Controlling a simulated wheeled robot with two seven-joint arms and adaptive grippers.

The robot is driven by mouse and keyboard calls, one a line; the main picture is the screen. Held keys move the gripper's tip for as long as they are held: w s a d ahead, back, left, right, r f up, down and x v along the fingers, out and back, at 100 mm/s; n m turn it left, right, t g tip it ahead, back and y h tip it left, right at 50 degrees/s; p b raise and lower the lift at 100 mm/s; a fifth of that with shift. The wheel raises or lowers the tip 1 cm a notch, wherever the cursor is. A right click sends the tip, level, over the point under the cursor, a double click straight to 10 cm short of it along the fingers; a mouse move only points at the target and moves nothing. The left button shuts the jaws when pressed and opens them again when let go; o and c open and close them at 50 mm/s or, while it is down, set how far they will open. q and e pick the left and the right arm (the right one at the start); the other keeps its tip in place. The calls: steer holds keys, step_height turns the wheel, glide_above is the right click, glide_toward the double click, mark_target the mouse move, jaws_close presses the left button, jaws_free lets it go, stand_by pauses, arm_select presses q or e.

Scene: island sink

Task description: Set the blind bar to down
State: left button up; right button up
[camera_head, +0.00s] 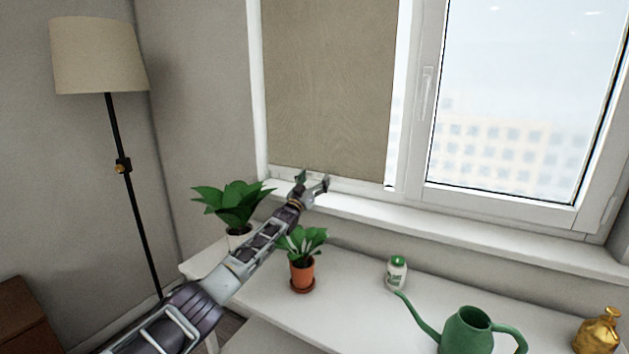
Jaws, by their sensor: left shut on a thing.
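The beige blind (330,85) covers nearly all of the visible left window pane. Its bottom bar (355,179) is low, just above the white window sill. My left gripper (313,180) is at the bar, left of its middle, and is shut on it. The fingers look slightly apart, and the exact contact is too small to make out. My right gripper is not in view.
On the white table (345,300) stand a leafy plant (233,207), a plant in a terracotta pot (302,272), a green-capped bottle (396,272), a green watering can (468,330) and a gold bottle (598,332). A floor lamp (98,55) stands left.

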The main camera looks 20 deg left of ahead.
arm_select(q)
steer(key=o, duration=1.4)
steer(key=shift+c, duration=0.2)
steer(key=shift+s+f, duration=0.1)
steer(key=shift+s, duration=0.1)
steer(key=v, duration=1.1)
steer(key=shift+s, duration=0.3)
steer(key=shift+a, duration=0.1)
steer(key=shift+f, duration=0.1)
